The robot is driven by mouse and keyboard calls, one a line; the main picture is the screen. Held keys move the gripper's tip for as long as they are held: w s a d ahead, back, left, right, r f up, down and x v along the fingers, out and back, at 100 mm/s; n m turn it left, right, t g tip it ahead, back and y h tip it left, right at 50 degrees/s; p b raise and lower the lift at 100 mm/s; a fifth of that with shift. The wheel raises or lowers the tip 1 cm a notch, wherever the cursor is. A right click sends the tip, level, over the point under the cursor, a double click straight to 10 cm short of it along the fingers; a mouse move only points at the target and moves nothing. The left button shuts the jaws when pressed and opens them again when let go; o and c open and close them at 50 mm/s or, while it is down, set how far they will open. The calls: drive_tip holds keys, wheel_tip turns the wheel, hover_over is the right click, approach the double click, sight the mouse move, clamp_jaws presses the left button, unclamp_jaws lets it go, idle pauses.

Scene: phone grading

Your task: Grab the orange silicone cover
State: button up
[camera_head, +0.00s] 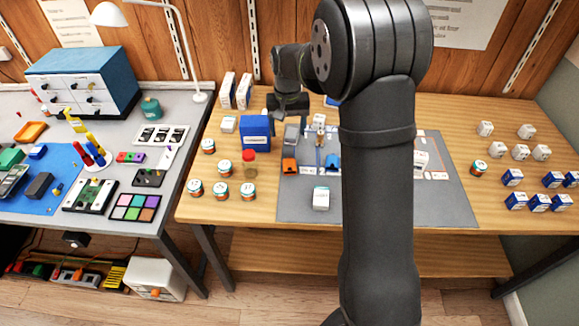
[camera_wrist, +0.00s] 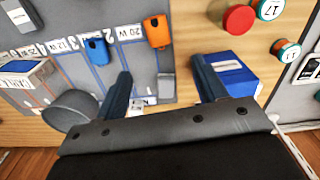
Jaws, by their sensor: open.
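The orange silicone cover (camera_head: 289,166) lies on the left part of the grey mat in the head view. It also shows in the wrist view (camera_wrist: 157,32), at the top centre, beyond my fingertips and apart from them. A blue cover (camera_wrist: 96,52) lies beside it, to its left in the wrist view and to its right in the head view (camera_head: 332,162). My gripper (camera_wrist: 163,78) is open, with nothing held between its two fingers. In the head view my gripper (camera_head: 288,108) hangs behind the orange cover, toward the wall.
The grey mat (camera_head: 300,205) has labelled lanes. A blue box (camera_head: 256,132) and a red-lidded jar (camera_head: 249,163) stand left of the orange cover. Several round tins stand farther left. My arm hides the mat's middle.

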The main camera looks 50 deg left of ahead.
hover_over(289, 164)
wheel_tip(289, 164, down, 9)
drive_tip(key=shift+a+f, duration=0.1)
drive_tip(key=f, duration=0.5)
drive_tip(key=shift+w+d, duration=0.1)
drive_tip(key=shift+d, duration=0.1)
drive_tip(key=shift+c, duration=0.4)
drive_tip(key=c, duration=1)
